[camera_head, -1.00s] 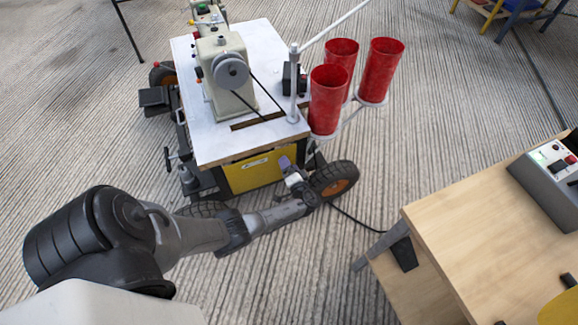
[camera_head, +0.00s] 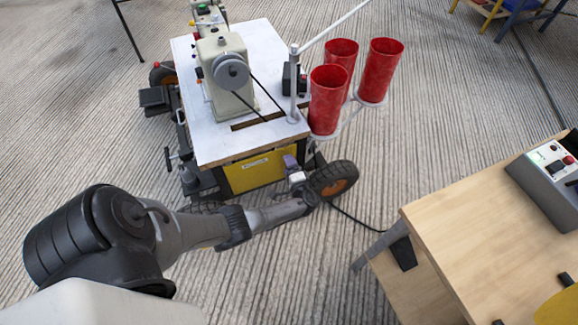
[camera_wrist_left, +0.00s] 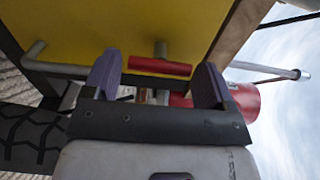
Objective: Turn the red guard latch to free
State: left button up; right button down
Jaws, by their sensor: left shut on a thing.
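The red guard latch (camera_wrist_left: 160,66) is a short red bar on a grey stem, in front of the yellow panel (camera_wrist_left: 140,25) in the left wrist view. The bar lies nearly level across that picture. My left gripper (camera_wrist_left: 158,80) has its purple fingers on either side of the bar, shut on its ends. In the head view my left gripper (camera_head: 292,165) is at the right end of the cart's yellow panel (camera_head: 250,173), and the latch is hidden there. My right gripper is in neither view.
The cart's white top (camera_head: 205,140) carries a sewing machine (camera_head: 225,75). Red cylindrical cans (camera_head: 327,100) stand at its right corner. A black wheel (camera_head: 333,181) is close to my gripper. A wooden table (camera_head: 470,220) with a control box (camera_head: 550,175) stands at right.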

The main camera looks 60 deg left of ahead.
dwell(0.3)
pick_arm(q)
jog(key=o, duration=0.7)
jog(key=shift+o, duration=0.7)
jog(key=shift+s+f, duration=0.1)
jog(key=shift+f, duration=0.1)
